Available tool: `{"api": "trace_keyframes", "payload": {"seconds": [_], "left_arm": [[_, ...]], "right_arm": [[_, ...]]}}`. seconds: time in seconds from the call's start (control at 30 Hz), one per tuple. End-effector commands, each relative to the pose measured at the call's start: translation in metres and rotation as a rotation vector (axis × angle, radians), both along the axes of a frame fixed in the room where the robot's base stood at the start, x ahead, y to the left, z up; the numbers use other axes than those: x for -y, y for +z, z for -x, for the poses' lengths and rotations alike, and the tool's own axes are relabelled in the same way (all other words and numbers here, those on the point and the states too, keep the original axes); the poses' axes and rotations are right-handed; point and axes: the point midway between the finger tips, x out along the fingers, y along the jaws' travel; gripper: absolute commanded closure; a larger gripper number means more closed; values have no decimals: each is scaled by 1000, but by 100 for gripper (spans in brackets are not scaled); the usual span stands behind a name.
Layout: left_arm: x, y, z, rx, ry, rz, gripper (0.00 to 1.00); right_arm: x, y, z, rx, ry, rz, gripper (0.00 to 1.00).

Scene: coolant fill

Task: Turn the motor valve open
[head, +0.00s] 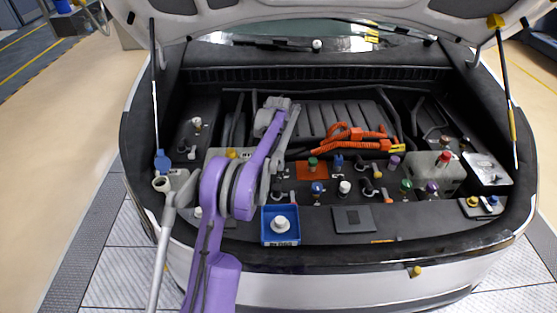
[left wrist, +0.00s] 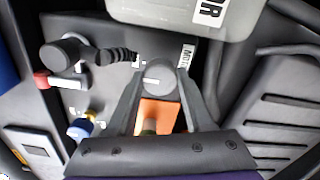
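The motor valve is a round grey knob (left wrist: 160,77) with a white mark on its top, seen in the left wrist view. A label that starts "MOT" (left wrist: 188,56) is beside it. My left gripper (left wrist: 160,84) has one finger on each side of the knob, with no clear gap between fingers and knob. In the head view my purple left arm reaches in from the lower left and covers this spot, so the fingertips cannot be made out there. My right gripper is not in view.
An orange plate (left wrist: 157,113) lies beside the knob, with a green-capped fitting (head: 313,164) on it. A black hose fitting (left wrist: 70,52), a blue cap (left wrist: 80,130) and a grey tank (left wrist: 165,12) are close by. A blue tray (head: 266,240) sits at the front edge.

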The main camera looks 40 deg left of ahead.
Motion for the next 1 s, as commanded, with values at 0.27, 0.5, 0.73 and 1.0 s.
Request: {"api": "trace_keyframes", "payload": {"seconds": [0.27,0.5,0.73,1.0], "left_arm": [[0,0,0,0,0,0,100],[0,0,0,0,16,0,100],[0,0,0,0,106,0,100],[0,0,0,1,326,-1,100]], "right_arm": [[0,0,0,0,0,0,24],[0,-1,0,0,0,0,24],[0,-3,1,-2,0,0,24],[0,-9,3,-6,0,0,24]]}}
